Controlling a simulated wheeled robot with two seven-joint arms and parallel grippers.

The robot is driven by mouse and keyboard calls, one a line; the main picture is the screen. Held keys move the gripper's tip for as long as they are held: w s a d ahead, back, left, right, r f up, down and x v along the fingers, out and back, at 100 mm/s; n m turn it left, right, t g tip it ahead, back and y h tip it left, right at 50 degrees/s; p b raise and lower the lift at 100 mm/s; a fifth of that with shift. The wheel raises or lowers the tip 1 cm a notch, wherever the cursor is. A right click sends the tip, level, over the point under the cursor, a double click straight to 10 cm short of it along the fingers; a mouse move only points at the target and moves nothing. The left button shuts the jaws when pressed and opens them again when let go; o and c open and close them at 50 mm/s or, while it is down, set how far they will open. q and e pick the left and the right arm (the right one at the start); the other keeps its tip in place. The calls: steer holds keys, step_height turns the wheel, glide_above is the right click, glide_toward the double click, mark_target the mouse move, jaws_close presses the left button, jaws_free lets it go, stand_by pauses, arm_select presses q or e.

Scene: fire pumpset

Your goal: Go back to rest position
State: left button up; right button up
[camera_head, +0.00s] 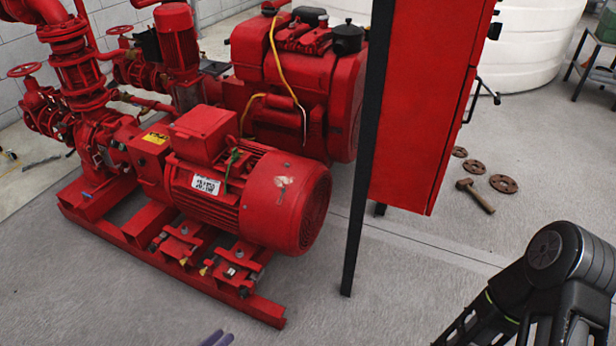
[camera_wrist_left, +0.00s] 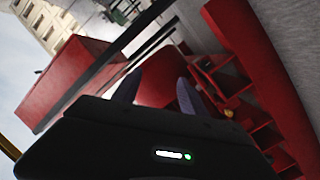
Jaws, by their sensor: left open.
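My left gripper (camera_head: 217,339) just shows at the bottom edge of the head view as purple-grey fingertips, in front of the pump's red base frame. In the left wrist view my left gripper (camera_wrist_left: 158,92) has its two fingers apart with nothing seen between them. The red pumpset (camera_head: 245,195), with motor and base frame, stands beyond it in the head view. The frame also shows at the right of the left wrist view (camera_wrist_left: 262,75). My right arm is bent at the lower right of the head view; its gripper is out of view.
A red cabinet (camera_head: 425,110) on dark legs stands right of the pumpset. A hammer (camera_head: 475,195) and rusty discs (camera_head: 503,184) lie on the floor behind it. A white tank (camera_head: 530,45) stands at the back. The grey floor (camera_head: 390,290) in front is clear.

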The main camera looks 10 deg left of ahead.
arm_select(q)
steer(key=s+d+r+m+g+h, duration=0.15)
steer(key=d+g+h, duration=0.25)
steer(key=d+g, duration=1.1)
steer(key=s+d+r+n+y, duration=0.1)
steer(key=s+d+r+y, duration=0.25)
steer(key=s, duration=0.45)
steer(key=s+d+r+n+y, duration=0.25)
steer(key=s+d+y, duration=0.2)
steer(key=s, duration=0.35)
steer(key=w+d+f+m+t+b, duration=0.15)
steer(key=w+f+b, duration=0.25)
steer(key=f+b, duration=0.5)
step_height(320, 180, up, 30)
steer(key=s+d+p, duration=0.1)
steer(key=p, duration=2.5)
steer(key=shift+s+g, duration=0.1)
steer(key=shift+g, duration=0.15)
